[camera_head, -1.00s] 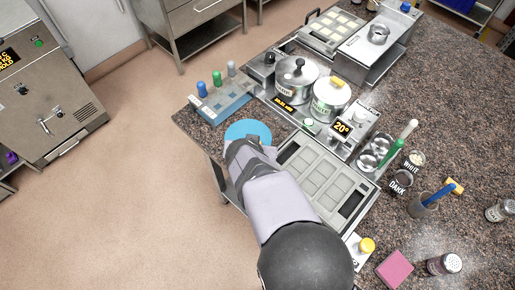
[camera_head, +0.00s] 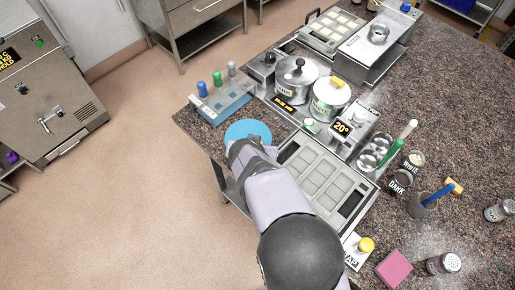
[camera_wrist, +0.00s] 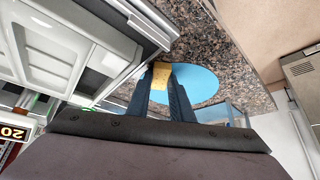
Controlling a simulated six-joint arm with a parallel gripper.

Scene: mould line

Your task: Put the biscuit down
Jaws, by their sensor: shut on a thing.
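The biscuit (camera_wrist: 161,72) is a small tan-yellow piece between my fingertips in the wrist view. My gripper (camera_wrist: 161,84) is shut on it. Behind the biscuit in that view lies a flat round blue mat (camera_wrist: 198,84) on the speckled counter. In the head view the blue mat (camera_head: 250,130) lies near the counter's left edge, and my gripper (camera_head: 240,150) is over its lower part. My arm hides the biscuit there. I cannot tell whether the biscuit touches the mat.
A grey mould tray (camera_head: 318,176) stands right of my gripper, close to the mat. A blue rack with coloured-top items (camera_head: 222,103) stands behind the mat. Steel pots (camera_head: 296,82) stand at the back right. The counter edge and floor are to the left.

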